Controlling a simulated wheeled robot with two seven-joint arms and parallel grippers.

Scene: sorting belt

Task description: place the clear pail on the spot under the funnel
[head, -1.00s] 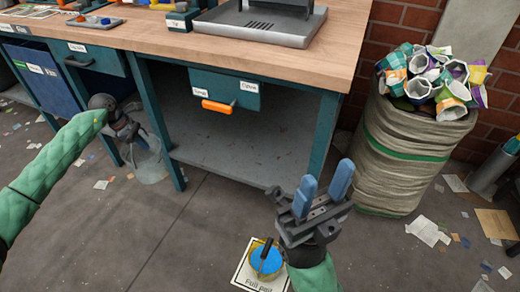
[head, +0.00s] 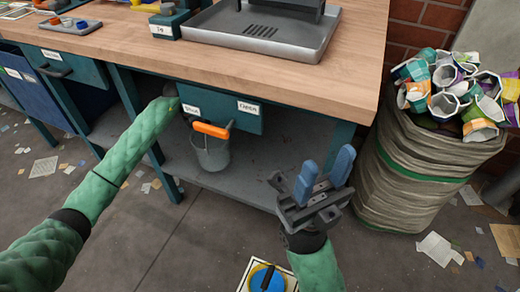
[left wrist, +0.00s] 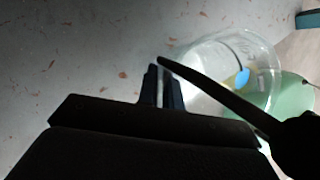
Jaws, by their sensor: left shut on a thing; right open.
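The clear pail (head: 210,154) is under the bench, below the teal box (head: 235,116) with the orange handle (head: 211,130). It also shows in the left wrist view (left wrist: 215,52), beside the fingers. My left gripper (left wrist: 160,72) is shut, with a dark bar, apparently the pail's handle, at its fingertips; the head view hides this hand behind the bench front. I cannot tell whether the pail touches the lower shelf (head: 235,180). The funnel and its spot cannot be made out. My right gripper (head: 323,180) is open and empty, in front of the bench.
A large sack (head: 420,165) of crumpled cups stands right of the bench. A bench leg (head: 150,120) rises close to my left arm. Paper scraps litter the floor.

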